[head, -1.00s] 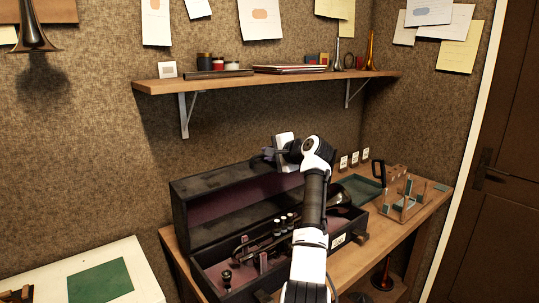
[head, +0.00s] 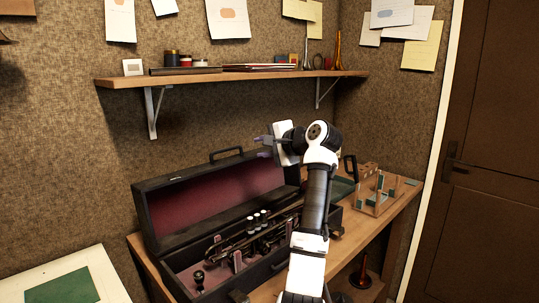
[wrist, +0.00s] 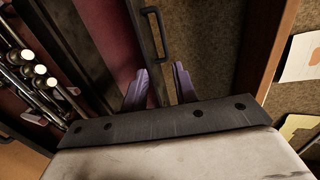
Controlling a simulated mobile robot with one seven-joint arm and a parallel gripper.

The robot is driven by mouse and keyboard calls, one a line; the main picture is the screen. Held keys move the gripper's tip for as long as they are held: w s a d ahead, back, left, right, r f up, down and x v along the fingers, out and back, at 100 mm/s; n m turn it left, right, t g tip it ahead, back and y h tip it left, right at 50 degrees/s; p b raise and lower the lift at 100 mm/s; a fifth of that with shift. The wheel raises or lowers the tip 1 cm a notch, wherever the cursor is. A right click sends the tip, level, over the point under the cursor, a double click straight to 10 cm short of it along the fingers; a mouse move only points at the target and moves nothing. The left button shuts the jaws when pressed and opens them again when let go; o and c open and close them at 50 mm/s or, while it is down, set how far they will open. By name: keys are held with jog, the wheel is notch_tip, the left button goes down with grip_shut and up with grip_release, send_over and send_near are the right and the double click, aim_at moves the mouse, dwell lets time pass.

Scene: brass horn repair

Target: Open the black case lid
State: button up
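The black case (head: 262,273) stands on the wooden bench with its lid (head: 215,203) raised steeply at the back, showing the maroon lining. The lid's handle (head: 227,154) is on its upper edge and also shows in the wrist view (wrist: 156,30). A brass horn (head: 240,240) with white-topped valves lies in the case; its valves show at left in the wrist view (wrist: 40,75). My gripper (head: 264,145) is at the lid's upper edge, right of the handle. In the wrist view its purple fingers (wrist: 160,84) are apart, with the lid's dark edge near them; contact is unclear.
A wall shelf (head: 240,80) with jars and books is above the case. A wooden rack (head: 375,190) stands right on the bench. A white table with a green mat (head: 62,290) is at lower left. A brown door (head: 490,160) is at right.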

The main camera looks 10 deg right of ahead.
jog(key=shift+v, duration=1.35)
